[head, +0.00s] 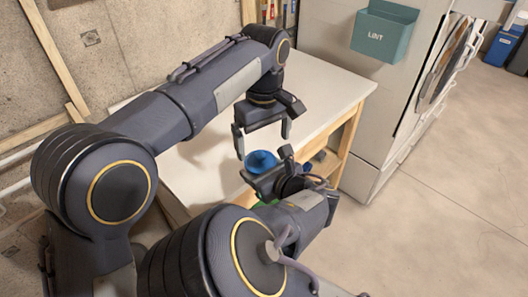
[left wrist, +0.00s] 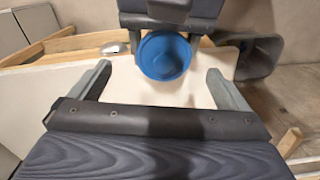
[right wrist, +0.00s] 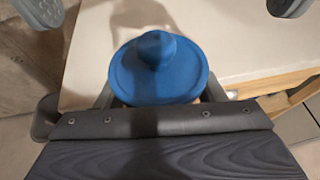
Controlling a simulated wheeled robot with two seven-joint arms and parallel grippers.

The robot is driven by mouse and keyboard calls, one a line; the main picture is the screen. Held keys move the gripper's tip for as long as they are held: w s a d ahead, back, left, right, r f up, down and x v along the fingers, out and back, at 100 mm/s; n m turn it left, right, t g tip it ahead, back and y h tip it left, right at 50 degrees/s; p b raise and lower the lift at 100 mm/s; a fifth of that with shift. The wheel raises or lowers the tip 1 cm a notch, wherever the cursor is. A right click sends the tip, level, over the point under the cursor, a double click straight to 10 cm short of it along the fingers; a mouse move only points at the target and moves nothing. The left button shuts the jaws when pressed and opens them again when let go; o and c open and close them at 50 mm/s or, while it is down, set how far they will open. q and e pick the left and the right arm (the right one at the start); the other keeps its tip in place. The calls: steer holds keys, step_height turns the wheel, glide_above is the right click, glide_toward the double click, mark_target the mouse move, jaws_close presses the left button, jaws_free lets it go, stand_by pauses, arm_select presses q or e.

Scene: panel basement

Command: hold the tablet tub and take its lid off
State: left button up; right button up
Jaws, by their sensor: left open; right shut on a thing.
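The tablet tub shows mostly as its round blue lid (head: 261,161), with a knob on top in the right wrist view (right wrist: 157,75). The tub's body is largely hidden below the lid. My right gripper (head: 268,182) is shut on the tub from the near side, its fingers on either side below the lid. My left gripper (head: 263,142) is open and empty, just above and behind the lid. In the left wrist view its fingers (left wrist: 158,84) are wide apart, and the blue lid (left wrist: 162,56) lies beyond them, apart from them.
The white-topped wooden table (head: 325,95) is bare around the grippers. A teal LINT bin (head: 385,30) hangs on the white appliance to the right of the table. Open floor (head: 440,210) lies at right.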

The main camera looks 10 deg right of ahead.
mark_target(264, 155)
arm_select(q)
steer(key=shift+f, duration=2.8)
steer(key=shift+c, duration=0.4)
steer(key=c, duration=0.9)
steer(key=o, duration=1)
